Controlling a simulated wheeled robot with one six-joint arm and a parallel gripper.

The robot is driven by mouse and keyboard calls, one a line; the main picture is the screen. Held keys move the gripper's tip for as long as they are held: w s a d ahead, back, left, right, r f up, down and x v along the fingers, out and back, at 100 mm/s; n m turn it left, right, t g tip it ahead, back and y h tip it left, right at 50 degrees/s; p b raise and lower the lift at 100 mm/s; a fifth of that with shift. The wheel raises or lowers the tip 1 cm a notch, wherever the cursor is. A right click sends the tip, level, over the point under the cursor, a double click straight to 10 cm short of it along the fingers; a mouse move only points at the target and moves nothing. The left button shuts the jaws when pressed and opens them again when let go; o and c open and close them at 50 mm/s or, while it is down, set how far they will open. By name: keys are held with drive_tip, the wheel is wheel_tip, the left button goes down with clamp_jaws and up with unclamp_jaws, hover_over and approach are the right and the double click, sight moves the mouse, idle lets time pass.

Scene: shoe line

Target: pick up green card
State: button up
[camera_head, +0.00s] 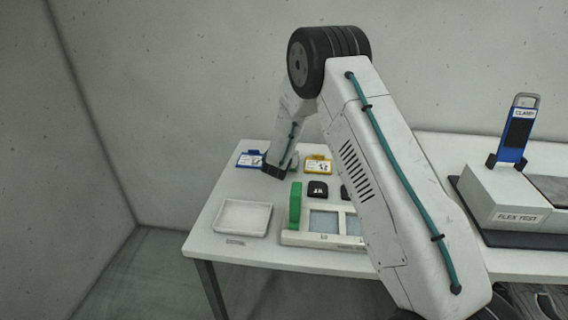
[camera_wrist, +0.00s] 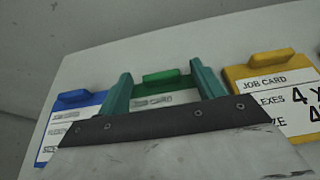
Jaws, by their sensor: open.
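The green card (camera_wrist: 163,79) lies on the white table between a blue card and a yellow card in the wrist view. Its green top tab and a strip of its white face show. The rest is hidden behind my gripper. My gripper (camera_wrist: 161,78) is open, with its two teal fingers on either side of the green tab and nothing seen between them but the card beyond. Whether the fingers touch the card cannot be told. In the head view my gripper end (camera_head: 277,168) is low over the back of the table, and the green card is hidden behind it.
The blue card (camera_head: 250,159) is left of my gripper and the yellow card (camera_head: 318,165) right of it, both close. A white tray (camera_head: 242,234), an upright green block (camera_head: 295,205) and a framed fixture (camera_head: 292,238) stand in front. A flex test machine (camera_head: 505,205) is far right.

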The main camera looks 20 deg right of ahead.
drive_tip(key=c, duration=1.1)
drive_tip(key=shift+o, duration=0.2)
